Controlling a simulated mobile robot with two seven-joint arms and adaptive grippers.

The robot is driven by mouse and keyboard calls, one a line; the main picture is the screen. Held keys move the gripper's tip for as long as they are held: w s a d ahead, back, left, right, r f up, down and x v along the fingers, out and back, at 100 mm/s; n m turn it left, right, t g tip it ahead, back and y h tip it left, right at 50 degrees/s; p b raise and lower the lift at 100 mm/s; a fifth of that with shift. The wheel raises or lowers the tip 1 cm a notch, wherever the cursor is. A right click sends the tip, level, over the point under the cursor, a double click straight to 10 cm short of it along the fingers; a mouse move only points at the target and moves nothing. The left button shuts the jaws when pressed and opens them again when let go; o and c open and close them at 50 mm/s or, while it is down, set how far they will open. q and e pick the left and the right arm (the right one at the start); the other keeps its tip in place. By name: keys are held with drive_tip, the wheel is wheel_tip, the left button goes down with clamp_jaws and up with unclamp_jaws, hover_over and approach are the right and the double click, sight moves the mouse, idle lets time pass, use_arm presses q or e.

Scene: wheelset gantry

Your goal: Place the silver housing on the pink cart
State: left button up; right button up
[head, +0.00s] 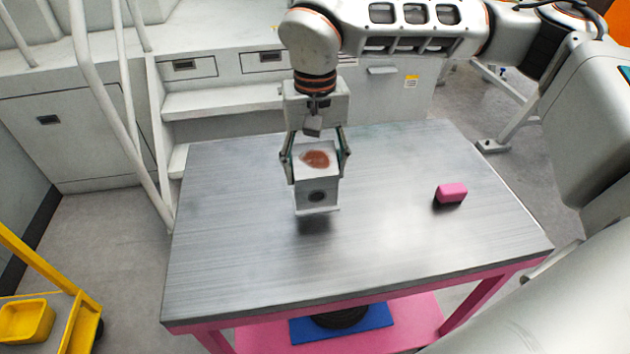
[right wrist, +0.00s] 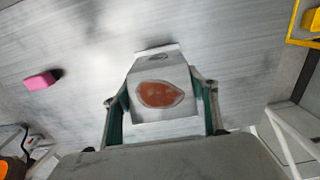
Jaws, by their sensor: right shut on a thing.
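The silver housing (head: 317,185) is a boxy block with a rust-brown patch on top and a dark round hole in its front face. My right gripper (head: 315,158) is shut on it, one finger on each side. The housing is held upright over the pink cart's metal top (head: 230,240), with a dark shadow below it, so it appears slightly above the surface. In the right wrist view the housing (right wrist: 160,95) sits between the fingers (right wrist: 162,112). The pink cart has pink legs and a lower shelf. My left gripper is not in view.
A pink block (head: 451,193) lies on the cart top to the right. A blue mat (head: 375,325) with a dark round part is on the lower shelf. A yellow cart (head: 62,318) stands at lower left; white steps and railings stand behind. Much of the cart top is clear.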

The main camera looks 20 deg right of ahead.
sight(315, 183)
drive_tip(key=shift+f, duration=1.9)
drive_tip(key=shift+f, duration=0.15)
drive_tip(key=o, duration=1.3)
drive_tip(key=shift+c, duration=0.2)
wheel_tip(315, 183, up, 12)
drive_tip(key=shift+r, duration=0.15)
drive_tip(key=shift+s, duration=0.1)
